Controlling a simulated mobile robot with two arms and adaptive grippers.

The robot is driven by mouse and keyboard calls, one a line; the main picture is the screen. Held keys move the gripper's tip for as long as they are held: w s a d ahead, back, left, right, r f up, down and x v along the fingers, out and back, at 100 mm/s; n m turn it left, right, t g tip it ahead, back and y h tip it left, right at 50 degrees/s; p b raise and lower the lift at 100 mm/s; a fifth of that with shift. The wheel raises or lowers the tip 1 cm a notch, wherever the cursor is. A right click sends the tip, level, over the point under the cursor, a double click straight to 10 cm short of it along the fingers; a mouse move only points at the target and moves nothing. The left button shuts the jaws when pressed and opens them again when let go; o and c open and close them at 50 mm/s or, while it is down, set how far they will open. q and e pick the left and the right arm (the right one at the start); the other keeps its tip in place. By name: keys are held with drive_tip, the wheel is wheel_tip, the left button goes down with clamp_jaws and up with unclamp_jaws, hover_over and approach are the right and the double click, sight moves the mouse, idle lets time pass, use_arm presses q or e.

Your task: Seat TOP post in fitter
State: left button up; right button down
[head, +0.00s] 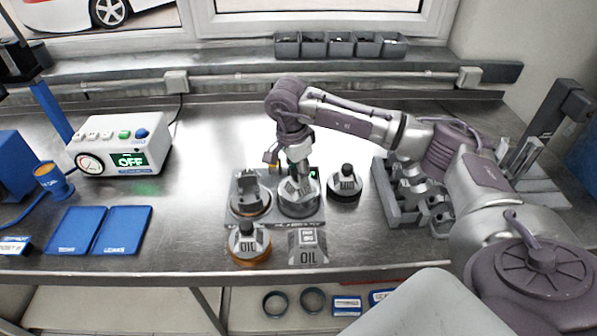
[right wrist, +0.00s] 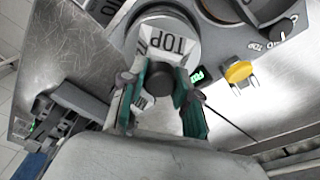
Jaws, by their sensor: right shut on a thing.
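The TOP post (right wrist: 165,48) is a silver round piece with a TOP label and a dark knob, seen in the right wrist view. It also shows in the head view (head: 299,203). My right gripper (head: 297,168) points down over it, and its green fingers (right wrist: 160,88) are shut on the knob. The grey fitter (head: 275,220) lies under the post; a green light shows beside it. Whether the post rests fully in its place or sits slightly above is hidden. A second round station (head: 250,203) stands left on the fitter. My left gripper is not in view.
The MID post (head: 346,185) stands close right of the fitter, the OIL post (head: 248,246) in front. A grey engine block (head: 395,205) stands further right. A white box reading OFF (head: 122,145) and blue mats (head: 122,230) are left. The bench behind the fitter is clear.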

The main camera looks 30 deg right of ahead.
drive_tip(key=shift+f+b, duration=0.45)
idle(0.6)
drive_tip(key=shift+c, duration=1.8)
unclamp_jaws()
drive_tip(key=shift+r, duration=0.1)
drive_tip(key=shift+r+p, duration=1.75)
drive_tip(key=shift+r, duration=1.25)
